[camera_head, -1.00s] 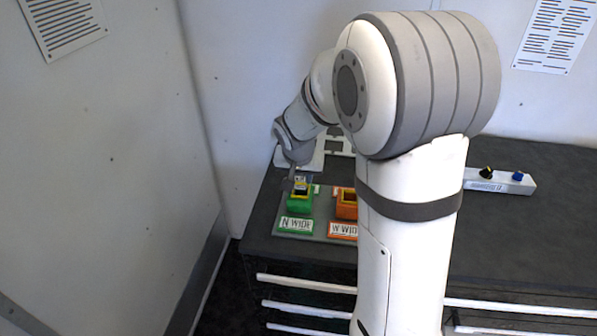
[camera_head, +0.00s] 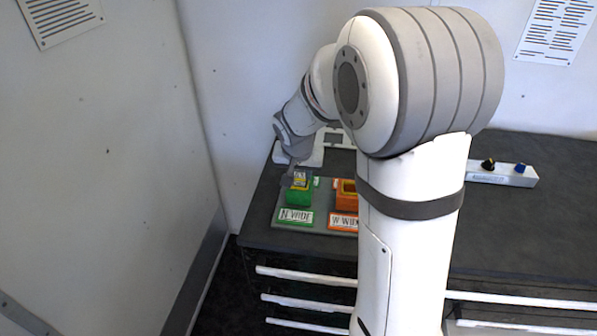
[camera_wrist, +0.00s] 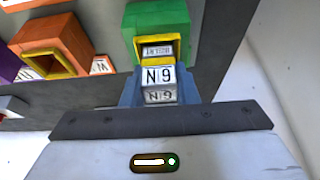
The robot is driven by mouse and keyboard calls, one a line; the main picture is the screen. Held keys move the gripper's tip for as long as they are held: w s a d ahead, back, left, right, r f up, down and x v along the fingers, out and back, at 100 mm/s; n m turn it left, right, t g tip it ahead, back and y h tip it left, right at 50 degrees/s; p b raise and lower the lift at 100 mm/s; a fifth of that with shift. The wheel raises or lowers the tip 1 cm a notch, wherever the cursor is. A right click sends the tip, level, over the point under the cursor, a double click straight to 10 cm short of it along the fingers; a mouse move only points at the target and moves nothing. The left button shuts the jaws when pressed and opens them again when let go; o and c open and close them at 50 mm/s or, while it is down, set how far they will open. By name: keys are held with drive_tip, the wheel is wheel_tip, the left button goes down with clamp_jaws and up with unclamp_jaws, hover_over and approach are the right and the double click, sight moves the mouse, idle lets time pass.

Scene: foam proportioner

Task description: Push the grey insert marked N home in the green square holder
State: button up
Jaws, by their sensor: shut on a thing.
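The green square holder (camera_head: 298,196) stands upright on a grey board, with a label reading N WIDE in front of it. In the wrist view the green holder (camera_wrist: 160,20) has a yellow rim around a square opening with a dark, lettered part inside. The grey insert (camera_wrist: 159,76) bears the marking N 9 and sits right at the near edge of that opening. My gripper (camera_wrist: 158,92) is shut on the insert between its blue fingers. In the head view my gripper (camera_head: 290,180) is at the top of the holder. How deep the insert sits is unclear.
An orange holder (camera_head: 346,200) with a yellow rim stands close to the right of the green one; it also shows in the wrist view (camera_wrist: 52,45). A white block with black and blue knobs (camera_head: 502,174) lies farther right on the dark bench. A wall is at left.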

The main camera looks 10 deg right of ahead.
idle(0.4)
drive_tip(key=o, duration=1.1)
drive_tip(key=shift+o, duration=0.5)
drive_tip(key=shift+o, duration=1.2)
drive_tip(key=shift+r+p, duration=1.35)
drive_tip(key=shift+r, duration=1.65)
